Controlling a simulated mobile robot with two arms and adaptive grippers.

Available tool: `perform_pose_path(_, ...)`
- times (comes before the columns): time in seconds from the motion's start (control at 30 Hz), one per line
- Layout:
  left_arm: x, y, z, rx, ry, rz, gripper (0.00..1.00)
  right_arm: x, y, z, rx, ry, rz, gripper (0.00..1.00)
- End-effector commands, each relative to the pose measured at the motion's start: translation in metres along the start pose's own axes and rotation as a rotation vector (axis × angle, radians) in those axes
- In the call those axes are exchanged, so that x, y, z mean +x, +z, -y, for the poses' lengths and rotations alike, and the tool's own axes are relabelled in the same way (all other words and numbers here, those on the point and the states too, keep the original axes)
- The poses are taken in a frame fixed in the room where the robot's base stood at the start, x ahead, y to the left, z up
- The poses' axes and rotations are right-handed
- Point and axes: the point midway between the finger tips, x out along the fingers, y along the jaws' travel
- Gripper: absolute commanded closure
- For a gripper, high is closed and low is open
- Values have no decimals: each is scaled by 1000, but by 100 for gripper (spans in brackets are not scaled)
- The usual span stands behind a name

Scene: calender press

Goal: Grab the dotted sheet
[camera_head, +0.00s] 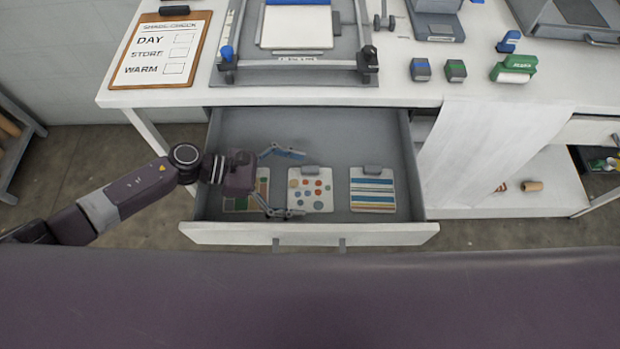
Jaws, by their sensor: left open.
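The dotted sheet (312,190) is white with orange, blue and green dots and has a grey clip or tab at its top edge. It lies in the open drawer (310,234), between two other sheets. My left gripper (299,184) is open, reaching in from the left over the drawer. Its two fingers point right, one near the sheet's upper left and one near its lower left corner. I cannot tell how high the fingers are above the sheet. My right gripper is not in view.
A striped sheet (372,193) lies right of the dotted one; a checked sheet (263,190) lies left, partly hidden by my gripper. The drawer's back is bare. Above it, the table (440,84) holds a clipboard (160,50), a framed press (297,75) and small blocks. White cloth hangs at right.

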Motion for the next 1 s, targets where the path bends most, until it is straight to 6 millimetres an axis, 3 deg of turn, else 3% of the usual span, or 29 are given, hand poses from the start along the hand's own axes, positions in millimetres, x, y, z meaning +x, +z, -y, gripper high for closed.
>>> perform_pose_path(0.03,7,7,2,-1,-3,2,0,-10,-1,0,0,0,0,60)
perform_pose_path(0.2,25,2,0,0,1,0,0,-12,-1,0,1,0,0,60)
perform_pose_path(0.47,27,1,0,0,0,0,1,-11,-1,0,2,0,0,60)
perform_pose_path(1.0,27,0,1,0,0,-2,61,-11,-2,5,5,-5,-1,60)
